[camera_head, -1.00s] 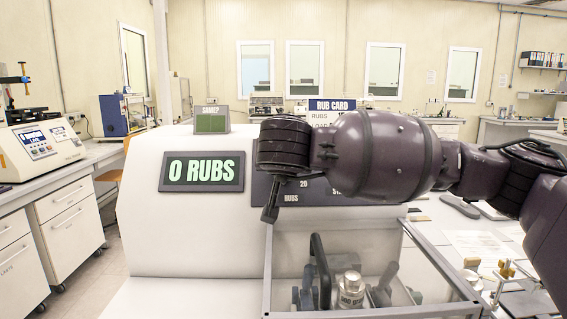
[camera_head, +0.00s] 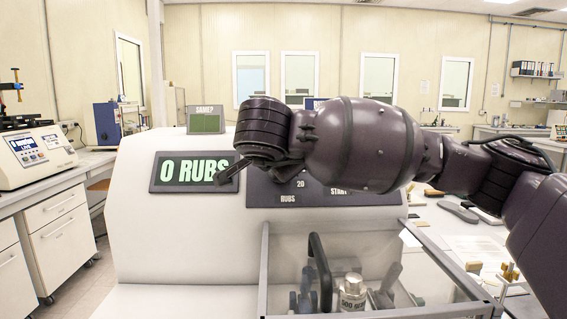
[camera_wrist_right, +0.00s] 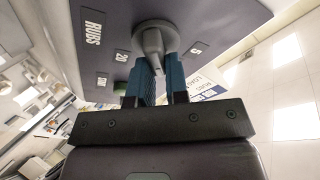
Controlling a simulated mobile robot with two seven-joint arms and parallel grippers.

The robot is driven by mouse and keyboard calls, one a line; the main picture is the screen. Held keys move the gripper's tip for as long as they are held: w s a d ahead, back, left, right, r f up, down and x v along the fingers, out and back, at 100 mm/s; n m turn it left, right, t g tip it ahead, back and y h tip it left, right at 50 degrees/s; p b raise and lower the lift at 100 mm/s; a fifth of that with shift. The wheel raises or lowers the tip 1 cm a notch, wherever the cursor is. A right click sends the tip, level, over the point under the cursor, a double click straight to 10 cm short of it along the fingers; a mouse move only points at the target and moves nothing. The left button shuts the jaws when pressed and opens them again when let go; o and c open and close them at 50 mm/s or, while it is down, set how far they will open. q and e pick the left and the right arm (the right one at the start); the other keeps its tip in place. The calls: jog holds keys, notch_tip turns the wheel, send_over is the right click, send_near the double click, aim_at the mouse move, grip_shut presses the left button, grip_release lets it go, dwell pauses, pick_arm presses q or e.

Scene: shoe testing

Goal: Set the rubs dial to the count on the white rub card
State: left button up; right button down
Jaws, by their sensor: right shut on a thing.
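In the right wrist view my right gripper (camera_wrist_right: 158,75) is shut on the grey round rubs dial (camera_wrist_right: 153,38), its blue fingers on either side of the knob. The dial sits on a dark panel (camera_wrist_right: 215,14) with labels around it, including "20" and "RUBS". In the head view my right arm and wrist (camera_head: 270,130) cover the dial and part of the panel (camera_head: 262,194). The display (camera_head: 178,172) reads "0 RUBS", its right end partly covered. My left gripper is not in view.
A clear-walled case (camera_head: 335,245) with a metal weight (camera_head: 351,292) stands in front of the machine (camera_head: 135,215). A small green screen (camera_head: 206,121) stands on top. Side benches hold other instruments (camera_head: 33,152).

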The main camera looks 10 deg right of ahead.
jog(key=m, duration=0.2)
jog(key=m+g, duration=0.1)
jog(key=m, duration=0.2)
jog(key=shift+s+f, duration=0.15)
jog(key=shift+s, duration=0.05)
dwell(0.5)
jog(key=c, duration=1.1)
grip_release()
jog(key=shift+s+a+r, duration=0.1)
jog(key=shift+s+r, duration=0.1)
jog(key=shift+s, duration=0.05)
jog(key=p+v, duration=0.1)
jog(key=v, duration=0.9)
jog(key=shift+a+p, duration=0.15)
jog(key=shift+p, duration=0.25)
